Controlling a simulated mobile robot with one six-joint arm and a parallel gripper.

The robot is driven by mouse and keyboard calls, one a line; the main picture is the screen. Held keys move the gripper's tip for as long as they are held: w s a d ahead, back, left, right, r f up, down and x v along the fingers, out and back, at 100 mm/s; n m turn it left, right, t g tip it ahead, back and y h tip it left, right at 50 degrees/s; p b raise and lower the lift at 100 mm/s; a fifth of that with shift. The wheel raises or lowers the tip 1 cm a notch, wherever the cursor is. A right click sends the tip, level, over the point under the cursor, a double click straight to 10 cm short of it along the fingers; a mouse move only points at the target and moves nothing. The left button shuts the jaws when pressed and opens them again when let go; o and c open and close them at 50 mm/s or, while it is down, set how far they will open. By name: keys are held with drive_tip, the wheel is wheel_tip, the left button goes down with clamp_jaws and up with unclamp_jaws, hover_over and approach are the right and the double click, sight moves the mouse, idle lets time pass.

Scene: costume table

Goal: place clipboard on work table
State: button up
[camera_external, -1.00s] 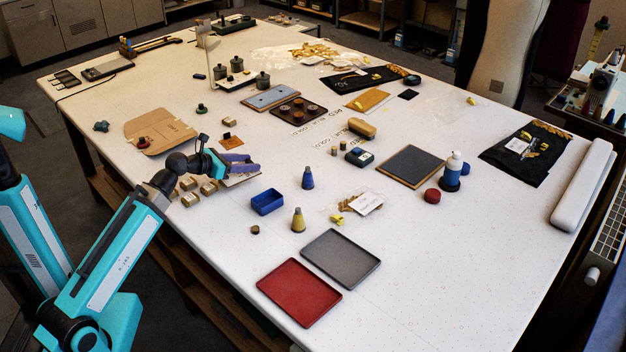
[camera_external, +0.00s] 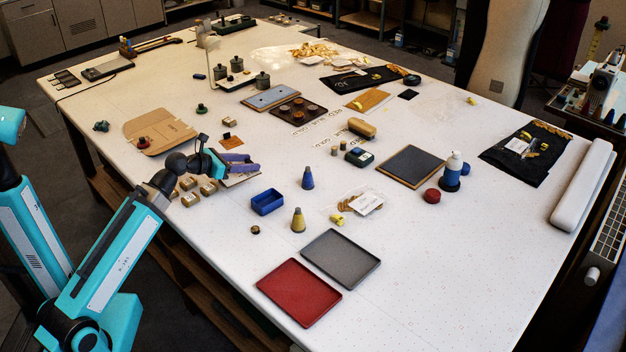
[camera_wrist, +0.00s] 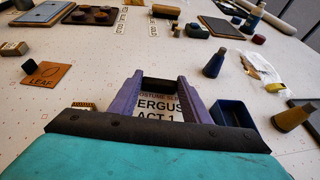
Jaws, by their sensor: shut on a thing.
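The clipboard shows in the external view (camera_external: 240,180) as a thin pale sheet with a brown edge, low at the left-front part of the work table (camera_external: 420,275). My gripper (camera_external: 248,166) is over it, with purple fingers. In the wrist view, the clipboard's white printed sheet (camera_wrist: 157,108), reading "ERGUS ACT 1", lies between the two purple fingers of my gripper (camera_wrist: 158,82). The gripper is shut on the clipboard. Much of the board is hidden by the fingers and wrist. I cannot tell whether the board touches the table.
A blue bin (camera_external: 267,202) stands just right of the clipboard, close to the right finger. Several small cardboard boxes (camera_external: 208,187) lie to its left. A blue cone (camera_external: 308,179) and a yellow cone (camera_external: 298,220) stand further right.

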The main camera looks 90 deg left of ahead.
drive_tip(key=shift+r, duration=2.65)
drive_tip(key=w+d+m+t+h+p, duration=0.2)
drive_tip(key=w+d+m+h+p, duration=0.65)
drive_tip(key=w+d, duration=1.6)
drive_tip(key=w+d+f+m+g+h+p, duration=0.1)
drive_tip(key=w+d+m+h+p, duration=0.1)
drive_tip(key=d, duration=0.9)
drive_tip(key=w+d+f+m+g+h+p, duration=0.1)
drive_tip(key=w+d+m+h+p, duration=0.2)
drive_tip(key=d, duration=0.8)
drive_tip(key=w+d+f+m+g+h+p, duration=0.1)
drive_tip(key=w+d+h, duration=0.3)
drive_tip(key=d, duration=0.7)
drive_tip(key=shift+w+d+f+m+g+p, duration=0.15)
drive_tip(key=shift+w+d+f+m+p, duration=0.2)
drive_tip(key=shift+w, duration=0.3)
drive_tip(key=shift+w+d+f+m+g+p, duration=0.15)
drive_tip(key=shift+w+m+p, duration=0.15)
drive_tip(key=shift+w+m, duration=0.3)
drive_tip(key=shift+w+a+f, duration=0.1)
drive_tip(key=shift+f, duration=0.45)
drive_tip(key=shift+w, duration=0.15)
